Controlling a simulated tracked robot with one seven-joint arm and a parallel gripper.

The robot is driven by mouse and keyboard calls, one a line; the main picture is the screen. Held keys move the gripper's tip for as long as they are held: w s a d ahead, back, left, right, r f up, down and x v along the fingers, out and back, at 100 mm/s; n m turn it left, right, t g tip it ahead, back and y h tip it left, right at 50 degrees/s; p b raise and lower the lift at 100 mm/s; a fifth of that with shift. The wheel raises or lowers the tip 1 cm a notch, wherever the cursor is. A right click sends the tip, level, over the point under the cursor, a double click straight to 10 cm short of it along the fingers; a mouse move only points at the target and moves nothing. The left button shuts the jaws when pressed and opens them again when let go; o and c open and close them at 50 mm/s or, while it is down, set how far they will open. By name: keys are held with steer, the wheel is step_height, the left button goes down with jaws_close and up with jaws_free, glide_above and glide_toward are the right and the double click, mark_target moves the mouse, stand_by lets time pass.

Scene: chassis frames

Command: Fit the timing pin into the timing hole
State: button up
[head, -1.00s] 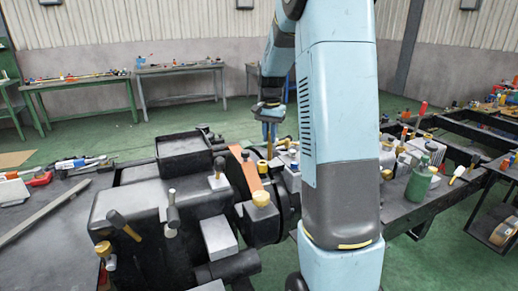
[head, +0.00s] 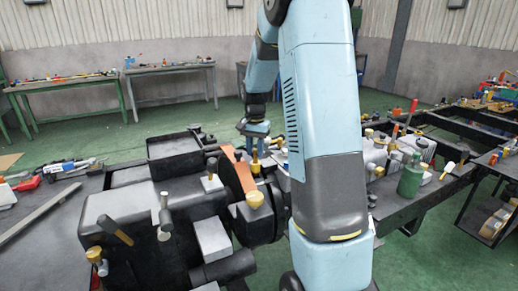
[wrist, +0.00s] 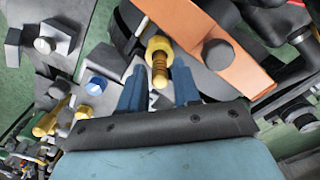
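In the wrist view the timing pin, a yellow piece with a collar and a ribbed, copper-coloured shaft (wrist: 159,70), lies between the blue fingers of my gripper (wrist: 160,86). Narrow gaps seem to show on both sides of the shaft, so the fingers look open around it. In the head view my gripper (head: 256,142) points down beside the orange plate (head: 238,172), with the yellow pin (head: 261,148) between its fingers. I cannot make out the timing hole in either view.
The dark machine block (head: 128,205) with a gold knob (head: 254,200) and several handles fills the front left. A green bottle (head: 411,178) and loose parts stand on the frame to the right. The orange plate also shows close by in the wrist view (wrist: 200,40).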

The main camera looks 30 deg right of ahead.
steer(key=shift+o, duration=0.9)
step_height(320, 180, up, 11)
steer(key=s+a+r+n+t, duration=0.1)
steer(key=s+a+r+n, duration=0.1)
steer(key=s+a+r, duration=0.3)
steer(key=s+a+n+t, duration=0.2)
steer(key=s+a+n, duration=0.1)
steer(key=s, duration=1)
steer(key=s+a+n+t, duration=0.2)
steer(key=s+a+n, duration=0.2)
steer(key=s, duration=0.9)
steer(key=shift+s+a+r+t, duration=0.3)
steer(key=shift+a+r, duration=0.15)
